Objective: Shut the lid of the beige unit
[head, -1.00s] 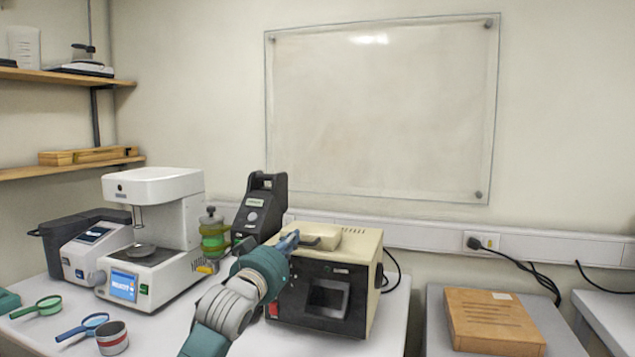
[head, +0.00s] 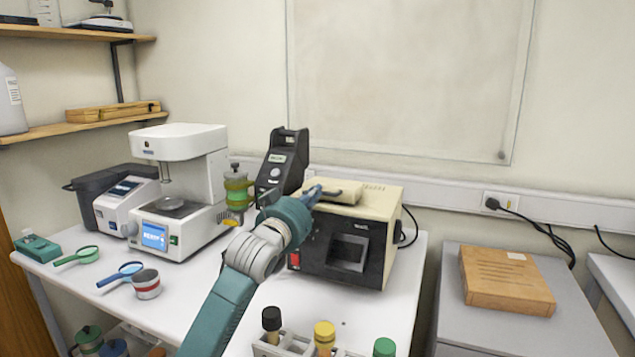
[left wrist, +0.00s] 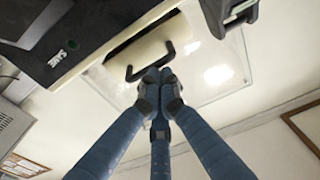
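The beige unit (head: 390,206) stands on the white bench, with a beige top and a black front panel. Its beige lid (head: 343,190) is a block on the top, near the left side; I cannot tell how far open it is. In the left wrist view, a black handle (left wrist: 131,73) sticks out from the pale lid (left wrist: 135,52). My left gripper (head: 318,194) is at the lid's left end. In the left wrist view its fingers (left wrist: 160,76) are drawn together, close to the handle; no grip on it shows. My right gripper is not in view.
A dark grey device (head: 281,165) stands close behind the beige unit's left side. A white instrument (head: 185,145) stands further left. A rack (head: 270,349) with capped bottles is at the front. A wooden box (head: 507,280) sits on the grey surface to the right.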

